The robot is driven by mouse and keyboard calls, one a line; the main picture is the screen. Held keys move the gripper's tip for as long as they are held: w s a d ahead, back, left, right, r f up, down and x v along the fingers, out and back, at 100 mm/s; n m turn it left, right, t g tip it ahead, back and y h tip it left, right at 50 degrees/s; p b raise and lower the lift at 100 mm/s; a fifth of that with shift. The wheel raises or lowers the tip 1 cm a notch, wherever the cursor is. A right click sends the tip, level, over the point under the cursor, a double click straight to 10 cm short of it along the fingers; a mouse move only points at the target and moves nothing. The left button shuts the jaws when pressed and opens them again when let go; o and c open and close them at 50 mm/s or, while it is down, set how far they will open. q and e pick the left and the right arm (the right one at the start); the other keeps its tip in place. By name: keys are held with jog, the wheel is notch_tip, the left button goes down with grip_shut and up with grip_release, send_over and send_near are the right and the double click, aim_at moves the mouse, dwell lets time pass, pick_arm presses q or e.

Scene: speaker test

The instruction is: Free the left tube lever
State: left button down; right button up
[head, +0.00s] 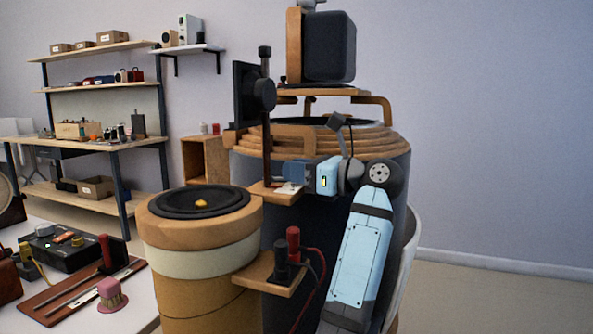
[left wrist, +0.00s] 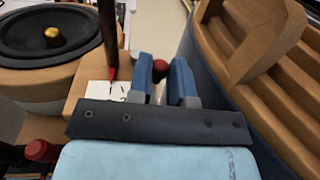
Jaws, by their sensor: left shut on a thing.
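My left gripper (head: 293,173) is at a small wooden bracket (head: 268,190) between the speaker drum and the big barrel. In the left wrist view its blue fingers (left wrist: 161,68) are shut on a small dark red knob (left wrist: 159,68), which looks like the end of the tube lever. The lever's shaft is hidden. A dark upright rod (head: 267,150) stands on the bracket; in the left wrist view its red tip (left wrist: 111,73) meets a white card (left wrist: 103,94). My right gripper is out of view.
The speaker drum (head: 155,232) with a black cone stands close at left. The ringed barrel (head: 390,145) is right behind the gripper. Red and black terminals (head: 293,240) with a red cable sit below. A tool table (head: 130,310) stands at lower left.

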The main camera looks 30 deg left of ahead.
pick_arm(q)
jog(key=m+t, duration=0.1)
jog(key=s+m+t+p, duration=0.1)
jog(key=t, duration=0.1)
jog(key=shift+d, duration=0.2)
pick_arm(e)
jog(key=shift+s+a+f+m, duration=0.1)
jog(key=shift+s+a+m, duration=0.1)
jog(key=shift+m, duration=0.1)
pick_arm(q)
jog(key=c, duration=1)
grip_release()
jog(key=shift+c, duration=0.2)
